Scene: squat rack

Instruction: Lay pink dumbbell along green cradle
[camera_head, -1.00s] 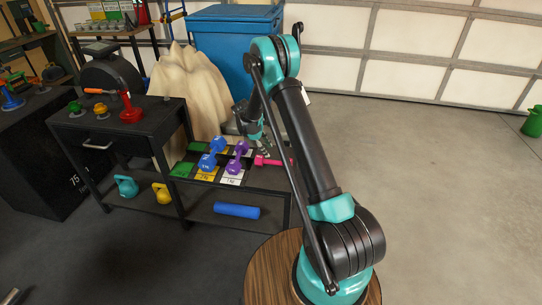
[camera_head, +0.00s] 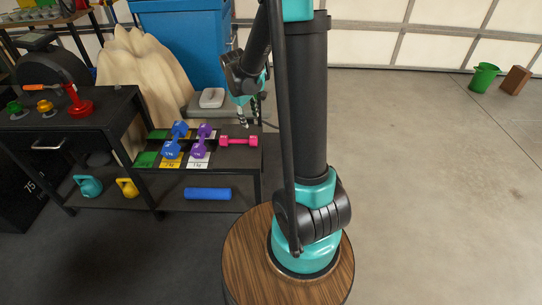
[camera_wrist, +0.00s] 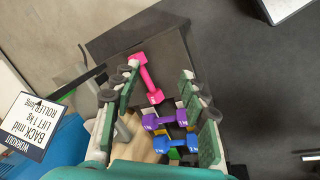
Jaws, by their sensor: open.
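The pink dumbbell (camera_head: 238,141) lies across the right end of the black rack top, right of the purple dumbbell. In the wrist view, the pink dumbbell (camera_wrist: 147,78) lies between my fingers, seen from above and untouched. My gripper (camera_head: 248,117) is open and empty, above and slightly behind the dumbbell; its two fingers also show in the wrist view (camera_wrist: 160,72). A green patch (camera_head: 147,160) at the rack's left end is apparently part of the green cradle. Another green patch (camera_head: 158,134) lies behind it. Dumbbells partly hide the green in the wrist view.
The purple dumbbell (camera_head: 201,141) and blue dumbbell (camera_head: 176,140) stand between the pink dumbbell and the green patches. A blue roller (camera_head: 208,194) lies on the lower shelf. A grey bench (camera_head: 225,104) with a pale item stands behind. A workout sign (camera_wrist: 35,127) shows at wrist-view left.

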